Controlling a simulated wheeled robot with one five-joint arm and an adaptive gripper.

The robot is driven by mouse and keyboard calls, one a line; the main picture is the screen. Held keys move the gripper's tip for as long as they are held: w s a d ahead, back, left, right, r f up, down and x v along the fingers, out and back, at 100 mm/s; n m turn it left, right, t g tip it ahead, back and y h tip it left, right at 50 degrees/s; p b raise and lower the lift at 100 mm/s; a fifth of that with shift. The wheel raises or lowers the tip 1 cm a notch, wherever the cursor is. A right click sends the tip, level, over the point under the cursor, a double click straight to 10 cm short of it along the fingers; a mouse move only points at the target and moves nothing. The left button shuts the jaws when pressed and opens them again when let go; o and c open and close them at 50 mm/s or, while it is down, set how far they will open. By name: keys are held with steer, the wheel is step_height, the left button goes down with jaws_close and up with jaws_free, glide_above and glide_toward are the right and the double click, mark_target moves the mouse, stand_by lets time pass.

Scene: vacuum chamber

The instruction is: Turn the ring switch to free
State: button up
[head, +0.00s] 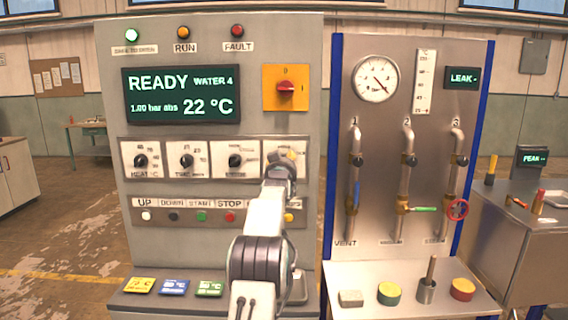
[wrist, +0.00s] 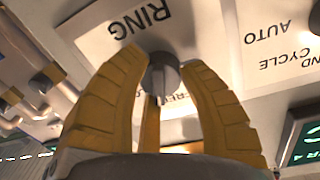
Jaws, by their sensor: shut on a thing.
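The ring switch (wrist: 161,76) is a small grey round knob with a raised grip bar on a white plate. The word RING shows upside down beside it in the wrist view. A second label under the knob is partly hidden by my gripper; its visible letters look like FREE. In the head view my gripper (head: 288,160) is at the rightmost plate of the knob row and hides the knob. Which label the knob points to I cannot tell.
Other knobs, such as the heat knob (head: 140,161), sit left in the same row. A row of buttons (head: 202,217) runs below, partly behind my arm. The main switch (head: 285,88) is above. The valve panel (head: 385,130) stands close on the right.

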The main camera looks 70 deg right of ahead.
steer(key=shift+n+b, duration=0.55)
steer(key=shift+n, duration=0.45)
steer(key=shift+c, duration=0.3)
steer(key=shift+r+n+b, duration=0.1)
steer(key=shift+n+b, duration=0.25)
steer(key=shift+n, duration=0.95)
steer(key=o, duration=1.2)
steer(key=shift+w, duration=0.1)
steer(key=v, duration=1.2)
steer(key=shift+f, duration=0.3)
